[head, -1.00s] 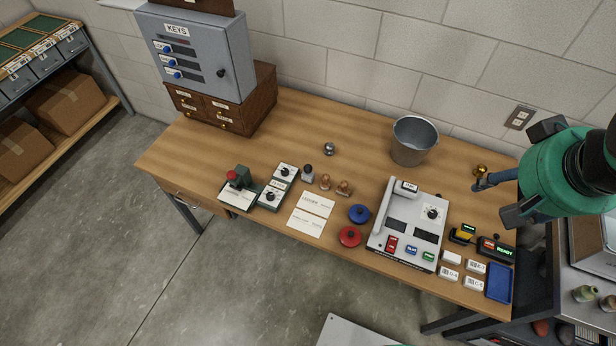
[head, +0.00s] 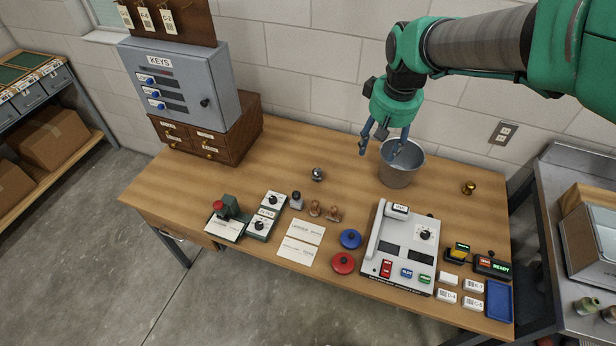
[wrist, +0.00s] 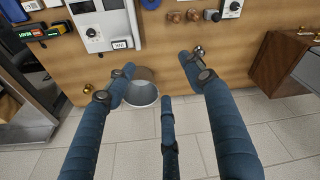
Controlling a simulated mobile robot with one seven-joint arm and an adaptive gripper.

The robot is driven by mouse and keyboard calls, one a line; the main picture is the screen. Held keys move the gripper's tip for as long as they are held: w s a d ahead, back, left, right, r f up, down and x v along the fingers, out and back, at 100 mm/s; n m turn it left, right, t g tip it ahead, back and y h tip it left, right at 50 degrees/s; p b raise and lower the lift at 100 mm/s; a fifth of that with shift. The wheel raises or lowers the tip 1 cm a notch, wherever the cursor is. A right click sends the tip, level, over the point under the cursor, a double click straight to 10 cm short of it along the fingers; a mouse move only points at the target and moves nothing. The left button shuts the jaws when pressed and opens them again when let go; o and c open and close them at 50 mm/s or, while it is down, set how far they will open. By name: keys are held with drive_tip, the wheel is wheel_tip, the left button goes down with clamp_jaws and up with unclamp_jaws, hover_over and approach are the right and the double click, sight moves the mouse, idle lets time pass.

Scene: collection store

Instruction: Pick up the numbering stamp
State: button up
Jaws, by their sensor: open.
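No label marks the numbering stamp. A small green device with a red knob (head: 228,206) stands at the table's left front and may be it. Two wooden-handled stamps (head: 315,208) and a small dark-topped item (head: 296,200) stand to its right, near the middle. I cannot tell for sure which is the numbering stamp. My gripper (head: 380,152) is open and empty, with its blue fingers pointing down beside and over the metal bucket (head: 398,176), well away from these items. In the wrist view its fingers (wrist: 158,66) are spread wide, with the wooden-handled stamps beyond them.
A grey key cabinet (head: 181,92) on wooden drawers (head: 205,148) stands at the back left. A white console (head: 390,274), a blue lid (head: 350,239) and a red lid (head: 343,263) occupy the front. A silver knob (head: 317,174) stands mid-table. Bare wood (head: 262,172) lies left of it.

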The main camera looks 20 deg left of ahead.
drive_tip(key=w+a+f+n+g, duration=0.1)
drive_tip(key=w+a+f+n, duration=0.2)
drive_tip(key=a+f, duration=0.95)
drive_tip(key=n+g+b, duration=0.1)
drive_tip(key=n+b, duration=0.1)
hover_over(296, 192)
drive_tip(key=shift+h, duration=0.4)
wheel_tip(296, 192, down, 13)
drive_tip(key=shift+a+r, duration=0.15)
drive_tip(key=shift+f+b, duration=0.75)
drive_tip(key=shift+f, duration=3.5)
drive_tip(key=shift+s, duration=0.1)
drive_tip(key=shift+s+d+f+b, duration=0.15)
drive_tip(key=shift+f+b, duration=0.3)
drive_tip(key=shift+f, duration=0.9)
drive_tip(key=shift+w+d+f+b, duration=0.1)
drive_tip(key=shift+f+b, duration=0.35)
drive_tip(key=shift+f, duration=0.85)
